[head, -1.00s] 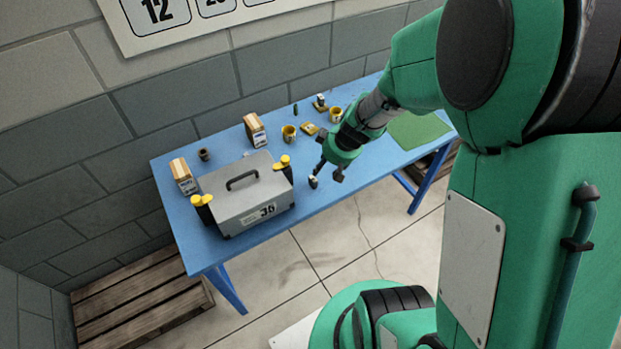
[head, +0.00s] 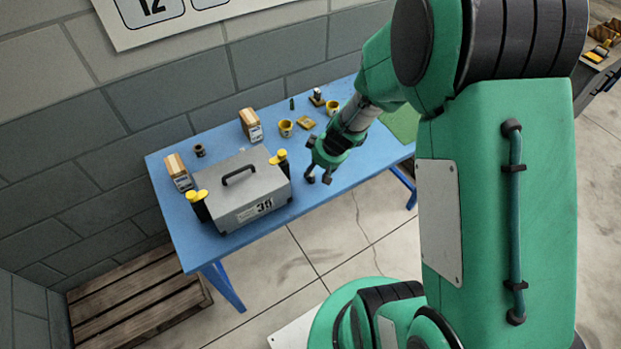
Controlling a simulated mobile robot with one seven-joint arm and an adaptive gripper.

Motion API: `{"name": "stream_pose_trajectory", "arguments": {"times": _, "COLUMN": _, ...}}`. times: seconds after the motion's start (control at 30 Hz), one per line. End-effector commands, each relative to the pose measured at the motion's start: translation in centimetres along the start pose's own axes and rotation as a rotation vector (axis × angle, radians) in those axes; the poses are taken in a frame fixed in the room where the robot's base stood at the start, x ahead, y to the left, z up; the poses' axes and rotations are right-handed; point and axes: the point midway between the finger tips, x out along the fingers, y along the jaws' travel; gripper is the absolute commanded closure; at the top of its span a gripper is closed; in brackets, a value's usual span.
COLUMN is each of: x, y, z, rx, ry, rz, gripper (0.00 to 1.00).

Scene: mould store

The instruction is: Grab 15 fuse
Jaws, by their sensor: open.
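My gripper (head: 318,179) is open, low over the front edge of the blue table (head: 232,240), right of the grey case. Its dark fingertips point down at the tabletop. The small dark part with a pale face that stood at this spot earlier is now hidden or merged with the fingertips, so I cannot tell whether it sits between them. I can read no number 15 on anything. A small dark part with a pale top (head: 317,95) stands on a yellow base farther back, and a small green part (head: 291,103) stands left of it.
A green mat (head: 402,123) lies right; a wooden pallet (head: 135,300) is on the floor.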

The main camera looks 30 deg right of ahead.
Motion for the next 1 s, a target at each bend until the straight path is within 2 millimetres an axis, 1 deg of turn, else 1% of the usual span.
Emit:
{"name": "stream_pose_trajectory", "arguments": {"times": 0.47, "x": 0.5, "y": 0.0, "z": 0.0, "rx": -0.001, "ry": 0.000, "rz": 0.001, "gripper": 0.53}}
{"name": "stream_pose_trajectory", "arguments": {"times": 0.57, "x": 1.2, "y": 0.1, "z": 0.0, "rx": -0.001, "ry": 0.000, "rz": 0.000, "gripper": 0.53}}
{"name": "stream_pose_trajectory", "arguments": {"times": 0.83, "x": 4.4, "y": 0.2, "z": 0.0, "rx": -0.002, "ry": -0.001, "rz": 0.000, "gripper": 0.53}}
{"name": "stream_pose_trajectory", "arguments": {"times": 1.0, "x": 5.4, "y": 0.2, "z": -0.1, "rx": -0.001, "ry": 0.000, "rz": 0.001, "gripper": 0.53}}
